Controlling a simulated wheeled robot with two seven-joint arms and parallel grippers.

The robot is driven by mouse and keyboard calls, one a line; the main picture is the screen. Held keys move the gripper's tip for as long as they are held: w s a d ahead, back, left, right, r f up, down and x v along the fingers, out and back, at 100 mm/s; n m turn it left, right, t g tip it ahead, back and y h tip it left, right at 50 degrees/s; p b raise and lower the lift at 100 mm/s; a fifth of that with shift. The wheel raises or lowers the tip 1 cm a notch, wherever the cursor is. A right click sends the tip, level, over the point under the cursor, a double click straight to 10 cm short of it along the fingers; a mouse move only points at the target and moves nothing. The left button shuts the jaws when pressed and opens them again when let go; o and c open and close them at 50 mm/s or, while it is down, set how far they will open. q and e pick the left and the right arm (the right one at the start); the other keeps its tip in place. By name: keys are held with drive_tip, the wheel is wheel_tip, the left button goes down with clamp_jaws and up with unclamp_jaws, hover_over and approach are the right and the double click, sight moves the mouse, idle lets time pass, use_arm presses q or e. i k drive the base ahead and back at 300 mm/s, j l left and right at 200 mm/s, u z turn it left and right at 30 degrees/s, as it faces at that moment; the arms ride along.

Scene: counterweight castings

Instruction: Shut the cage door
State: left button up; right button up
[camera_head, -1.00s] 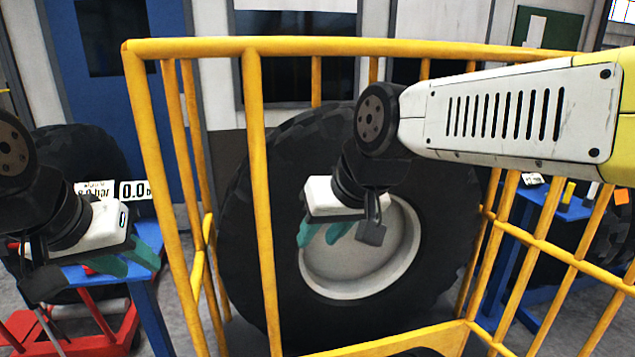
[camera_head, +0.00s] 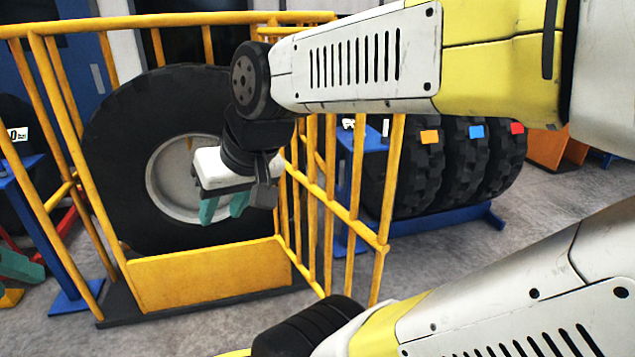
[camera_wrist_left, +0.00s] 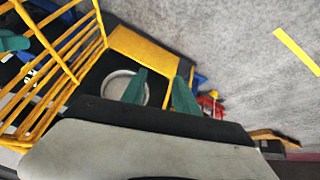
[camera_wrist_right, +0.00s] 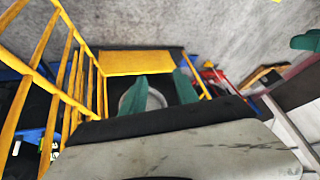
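The yellow cage (camera_head: 205,277) stands around a big black tyre (camera_head: 125,120) with a pale rim. Its barred yellow door (camera_head: 348,215) stands swung open on the right, toward me. The door's bars also show at the left in the right wrist view (camera_wrist_right: 60,90) and the left wrist view (camera_wrist_left: 60,70). My right gripper (camera_head: 222,208) is in front of the tyre, left of the door, with teal fingers apart and nothing between them. My left gripper (camera_head: 20,268) shows only partly at the left edge; its fingers are apart and empty in its wrist view (camera_wrist_left: 158,92).
Several black tyres with coloured tags stand on a blue rack (camera_head: 435,224) behind the door. A blue stand (camera_head: 40,215) is at the left. The grey floor (camera_head: 440,265) right of the door looks clear. A yellow floor line (camera_wrist_left: 297,50) shows in the left wrist view.

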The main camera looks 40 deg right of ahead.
sight(378, 240)
drive_tip(key=k+l, duration=0.1)
drive_tip(key=l, duration=0.35)
drive_tip(key=k+l+u, duration=0.1)
drive_tip(key=l, duration=0.35)
drive_tip(key=k+l+u, duration=0.1)
drive_tip(key=l, duration=0.3)
drive_tip(key=k+l, duration=0.15)
drive_tip(key=l, duration=0.3)
drive_tip(key=k+l+u, duration=0.1)
drive_tip(key=l, duration=0.3)
drive_tip(key=k+l, duration=0.15)
drive_tip(key=l, duration=0.3)
drive_tip(key=l+u, duration=0.1)
drive_tip(key=l, duration=0.75)
drive_tip(key=k+u, duration=0.2)
drive_tip(key=k, duration=0.2)
